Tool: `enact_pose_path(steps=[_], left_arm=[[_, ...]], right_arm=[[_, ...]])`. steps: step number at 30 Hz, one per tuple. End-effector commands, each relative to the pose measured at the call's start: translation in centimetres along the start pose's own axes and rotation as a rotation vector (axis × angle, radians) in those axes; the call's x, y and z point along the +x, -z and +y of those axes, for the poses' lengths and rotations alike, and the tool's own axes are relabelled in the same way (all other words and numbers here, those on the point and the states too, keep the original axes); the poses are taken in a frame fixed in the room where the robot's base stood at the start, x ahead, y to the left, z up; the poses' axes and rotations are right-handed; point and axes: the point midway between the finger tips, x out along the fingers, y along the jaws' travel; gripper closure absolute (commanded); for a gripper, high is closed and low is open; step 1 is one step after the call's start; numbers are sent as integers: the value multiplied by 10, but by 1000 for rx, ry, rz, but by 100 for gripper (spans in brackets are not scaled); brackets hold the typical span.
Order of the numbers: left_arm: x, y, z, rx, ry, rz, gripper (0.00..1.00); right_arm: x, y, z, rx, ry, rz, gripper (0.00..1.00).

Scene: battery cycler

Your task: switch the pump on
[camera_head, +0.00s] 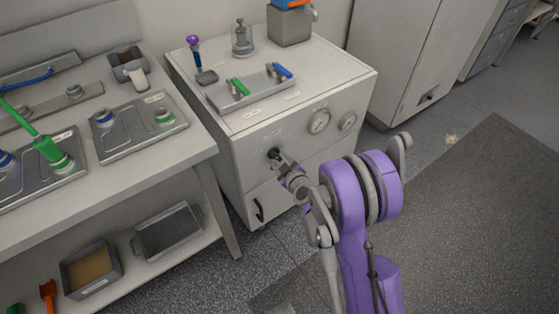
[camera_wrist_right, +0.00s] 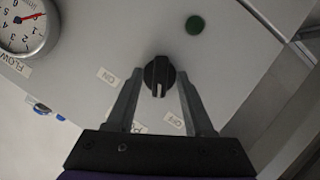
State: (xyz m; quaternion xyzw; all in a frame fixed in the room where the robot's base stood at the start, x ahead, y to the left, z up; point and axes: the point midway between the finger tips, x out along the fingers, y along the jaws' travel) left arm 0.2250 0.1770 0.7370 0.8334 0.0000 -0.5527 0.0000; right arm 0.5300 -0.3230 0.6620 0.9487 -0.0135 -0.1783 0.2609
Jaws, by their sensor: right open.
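A black rotary knob (camera_wrist_right: 158,75) sits on the pale cabinet front, with an ON label (camera_wrist_right: 108,77) to its left and an OFF label (camera_wrist_right: 174,120) below right in the right wrist view. Its ridge runs roughly up and down there; I cannot tell which label it points at. My right gripper (camera_wrist_right: 160,82) is open, with one finger on each side of the knob and visible gaps between. In the head view the right gripper (camera_head: 280,162) is at the front of the cabinet (camera_head: 245,170), hiding part of the knob. My left gripper is not in view.
A dark green round lamp or button (camera_wrist_right: 195,25) and a flow gauge (camera_wrist_right: 22,25) are on the same panel. A tray (camera_head: 250,90) with green and blue items lies on the cabinet top. A bench (camera_head: 200,150) stands left.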

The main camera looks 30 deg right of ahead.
Motion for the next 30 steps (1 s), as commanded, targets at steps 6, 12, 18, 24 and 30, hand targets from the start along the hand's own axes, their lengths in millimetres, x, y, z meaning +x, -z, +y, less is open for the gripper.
enact_pose_path(steps=[6, 12, 18, 24, 30], left_arm=[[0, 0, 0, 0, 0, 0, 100], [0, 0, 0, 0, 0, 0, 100], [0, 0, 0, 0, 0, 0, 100], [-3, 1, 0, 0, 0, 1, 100], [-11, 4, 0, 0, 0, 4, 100]], right_arm=[[0, 0, 0, 0, 0, 0, 71], [0, 0, 0, 0, 0, 0, 100], [0, 0, 0, 0, 0, 0, 100], [-1, 0, 1, 21, 9, 0, 100], [-1, 1, 2, 103, 43, 0, 100]])
